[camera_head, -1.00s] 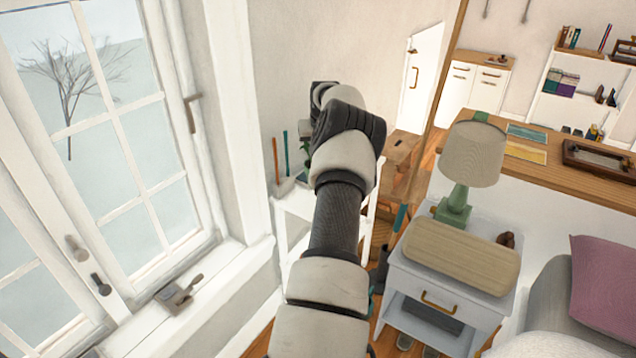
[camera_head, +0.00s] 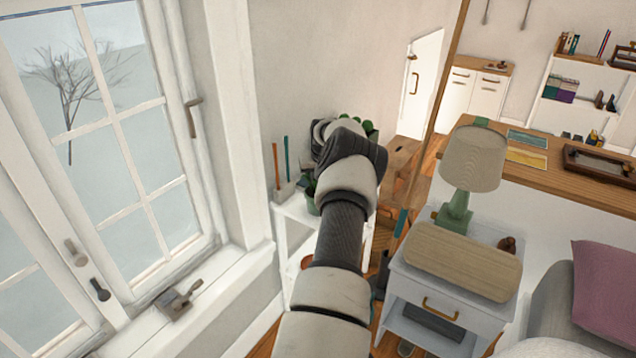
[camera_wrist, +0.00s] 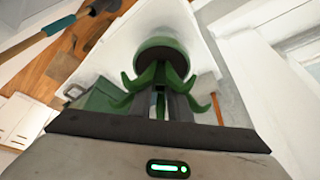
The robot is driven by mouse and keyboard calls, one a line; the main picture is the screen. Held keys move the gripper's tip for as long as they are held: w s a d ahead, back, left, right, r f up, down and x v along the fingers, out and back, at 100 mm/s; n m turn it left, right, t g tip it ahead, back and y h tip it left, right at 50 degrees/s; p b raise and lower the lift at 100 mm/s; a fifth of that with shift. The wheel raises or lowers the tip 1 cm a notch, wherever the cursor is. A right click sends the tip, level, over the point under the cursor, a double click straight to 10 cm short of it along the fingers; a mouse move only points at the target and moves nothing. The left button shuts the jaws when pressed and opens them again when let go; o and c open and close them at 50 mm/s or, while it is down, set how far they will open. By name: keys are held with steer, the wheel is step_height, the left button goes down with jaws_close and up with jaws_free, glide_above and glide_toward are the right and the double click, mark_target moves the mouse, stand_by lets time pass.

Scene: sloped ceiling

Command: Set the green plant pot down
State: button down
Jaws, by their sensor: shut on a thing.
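The green plant pot (camera_wrist: 158,46) shows in the wrist view, with dark soil and thick curved green leaves reaching back toward my gripper (camera_wrist: 160,103). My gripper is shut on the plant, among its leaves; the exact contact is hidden. The pot is over the white stand top, and I cannot tell whether it touches. In the head view, the pot (camera_head: 313,206) shows partly to the left of my arm, above the white stand (camera_head: 290,235). My arm hides my fingertips there.
A grey holder with upright tools (camera_head: 284,190) stands on the stand's left side. A green box with a handle (camera_wrist: 100,98) is close to the plant in the wrist view. The nightstand (camera_head: 440,300) with its lamp (camera_head: 472,160) is right of my arm; the window is left.

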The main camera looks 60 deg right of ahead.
steer(key=c, duration=1.7)
jaws_free()
steer(key=shift+o, duration=0.2)
steer(key=shift+r, duration=0.1)
steer(key=shift+r, duration=0.25)
steer(key=v, duration=1.1)
steer(key=shift+s+a+r+p, duration=0.15)
steer(key=shift+s+r+p, duration=0.1)
steer(key=shift+p, duration=0.1)
steer(key=shift+w, duration=0.1)
